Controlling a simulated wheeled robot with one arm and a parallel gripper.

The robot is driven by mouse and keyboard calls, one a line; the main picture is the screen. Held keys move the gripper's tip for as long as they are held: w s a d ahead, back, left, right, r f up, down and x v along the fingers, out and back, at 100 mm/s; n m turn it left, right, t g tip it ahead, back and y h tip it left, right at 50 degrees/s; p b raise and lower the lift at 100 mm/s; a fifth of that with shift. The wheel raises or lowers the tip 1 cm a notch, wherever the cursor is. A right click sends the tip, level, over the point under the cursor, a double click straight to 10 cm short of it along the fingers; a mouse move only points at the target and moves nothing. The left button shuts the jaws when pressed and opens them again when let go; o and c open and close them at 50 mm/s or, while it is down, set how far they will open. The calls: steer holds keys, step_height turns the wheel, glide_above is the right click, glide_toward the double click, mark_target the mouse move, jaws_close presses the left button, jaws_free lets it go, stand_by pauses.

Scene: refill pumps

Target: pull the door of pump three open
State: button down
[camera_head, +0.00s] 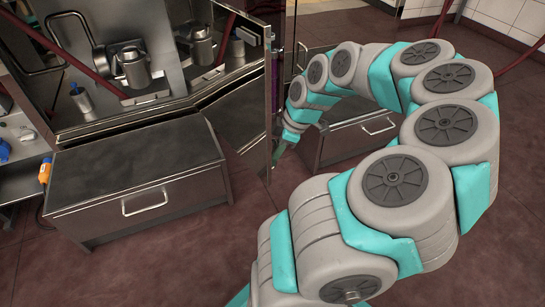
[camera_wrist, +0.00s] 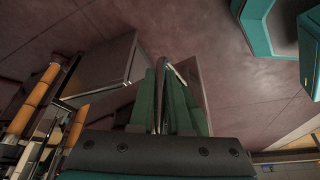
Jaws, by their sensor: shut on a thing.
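My gripper (camera_head: 280,150) is low beside a tall steel door panel (camera_head: 262,115) in the head view, partly hidden by its edge and my arm. In the wrist view its two green fingers (camera_wrist: 165,100) are shut around a thin curved metal handle (camera_wrist: 160,92). A narrow steel panel (camera_wrist: 193,75) stands just behind the handle, seen nearly edge-on. No pump number is readable, and I cannot tell from these views how far the door stands open.
A low drawer unit (camera_head: 135,185) stands at the left, and another drawer unit (camera_head: 350,142) behind my arm. Steel jugs (camera_head: 135,68) sit in the machine above. An orange bottle (camera_head: 45,172) is at the left edge. Dark red floor in front is free.

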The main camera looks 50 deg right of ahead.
steer(key=shift+d, duration=0.2)
steer(key=c, duration=1.2)
jaws_free()
steer(key=shift+o, duration=0.2)
steer(key=shift+r, duration=0.1)
steer(key=v, duration=0.7)
steer(key=shift+r+p, duration=0.25)
steer(key=shift+p, duration=0.2)
steer(key=shift+s+d, duration=0.1)
